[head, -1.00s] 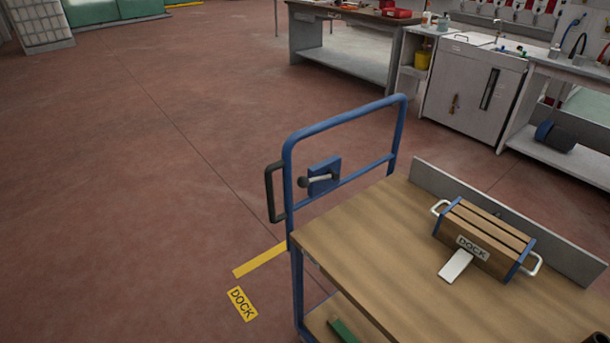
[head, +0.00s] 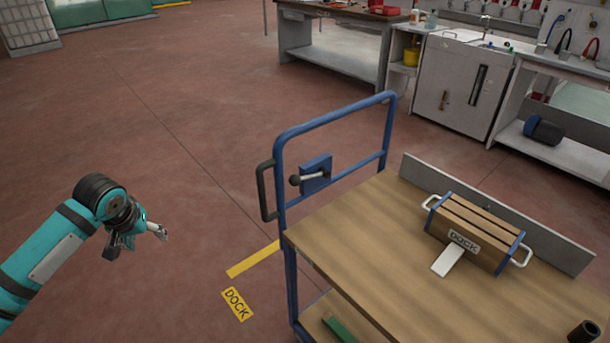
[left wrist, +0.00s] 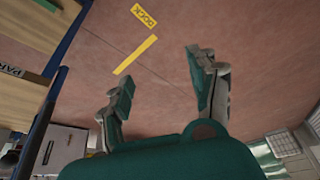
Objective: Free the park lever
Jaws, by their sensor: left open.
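The park lever (head: 307,177) is a grey bar with a dark round knob on a blue plate (head: 317,169). The plate is fixed to the blue tubular frame (head: 333,122) at the cart's end. My left gripper (head: 137,242) is left of the cart, well apart from the lever, above open floor. In the left wrist view its two fingers (left wrist: 160,90) are spread with only floor between them. My right gripper is not in view.
A black handle (head: 264,191) sticks out from the frame's left side. The wooden cart top (head: 365,245) carries a wooden box marked DOCK (head: 475,232). A yellow strip (head: 253,260) and DOCK label (head: 237,303) lie on the floor. Benches stand behind; the left floor is clear.

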